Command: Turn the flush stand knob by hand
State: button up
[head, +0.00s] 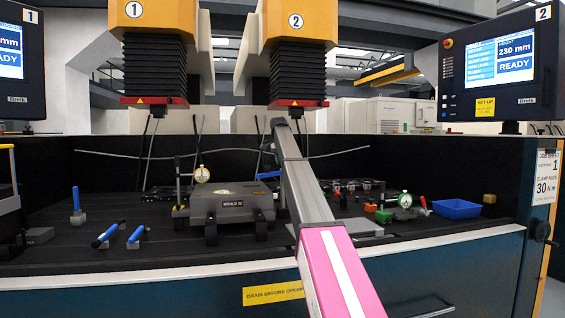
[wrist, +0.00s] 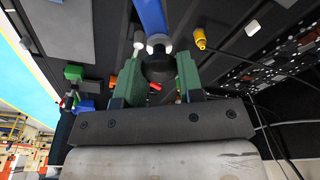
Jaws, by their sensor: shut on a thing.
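In the wrist view, my gripper (wrist: 159,64) has two green fingers, one on each side of a dark round knob (wrist: 158,70). It is shut on this knob. A blue bar (wrist: 151,15) runs up from the knob to the top edge, with pale round parts where they meet. I take these for the flush stand and its knob. The dark fingers' mount hides what lies below. In the head view my arm reaches over the machine bed and hides the gripper and the knob.
In the head view, a grey fixture (head: 232,205) stands left of my arm, blue-handled tools (head: 106,234) farther left. A yellow fitting (wrist: 199,37) is near the knob in the wrist view.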

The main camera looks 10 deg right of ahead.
jog(key=o, duration=0.8)
jog(key=shift+c, duration=0.2)
jog(key=shift+r, duration=3)
